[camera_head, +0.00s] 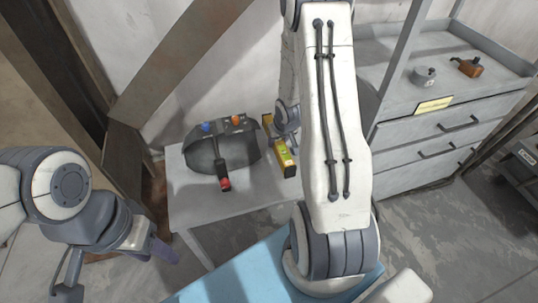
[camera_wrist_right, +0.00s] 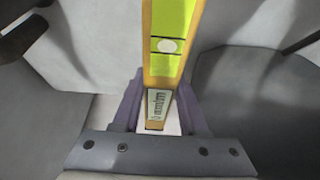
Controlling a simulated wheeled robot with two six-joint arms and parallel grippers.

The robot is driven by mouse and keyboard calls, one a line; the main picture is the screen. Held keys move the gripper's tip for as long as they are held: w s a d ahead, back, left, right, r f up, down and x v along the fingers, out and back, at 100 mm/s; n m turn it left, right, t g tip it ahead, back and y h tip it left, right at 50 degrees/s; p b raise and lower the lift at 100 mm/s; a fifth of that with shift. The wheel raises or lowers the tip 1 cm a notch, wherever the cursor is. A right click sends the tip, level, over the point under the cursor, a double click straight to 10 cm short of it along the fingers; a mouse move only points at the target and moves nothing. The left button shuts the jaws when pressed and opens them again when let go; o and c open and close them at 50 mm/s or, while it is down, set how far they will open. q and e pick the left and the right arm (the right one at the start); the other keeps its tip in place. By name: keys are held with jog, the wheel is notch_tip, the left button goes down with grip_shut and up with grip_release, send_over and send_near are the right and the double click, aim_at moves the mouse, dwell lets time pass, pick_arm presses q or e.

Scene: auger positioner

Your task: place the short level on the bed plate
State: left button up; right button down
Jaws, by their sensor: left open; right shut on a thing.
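The short level (camera_head: 284,160) is yellow with a bright green vial window. In the head view my right arm hides the fingers and part of the level. I cannot tell whether the level touches the table. My left gripper (camera_head: 158,247) is open at the lower left, away from the level. I cannot clearly identify the bed plate.
A blue surface (camera_head: 235,278) lies at the front. A drawer cabinet (camera_head: 415,150) stands at right, with a grey weight-like object (camera_head: 424,76) and an orange-brown tool (camera_head: 468,67) on top.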

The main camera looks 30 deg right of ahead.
aim_at(273, 148)
jog(key=shift+w+a+f, duration=0.5)
jog(key=shift+w+a, duration=0.05)
jog(key=shift+w, duration=0.15)
jog(key=shift+a+f, duration=0.1)
jog(key=shift+f, duration=0.15)
jog(key=shift+f+b, duration=0.85)
jog(key=shift+f, duration=0.9)
jog(key=shift+f, duration=0.1)
jog(key=shift+f, duration=0.15)
jog(key=shift+c, duration=2.2)
grip_release()
jog(key=shift+r, duration=0.2)
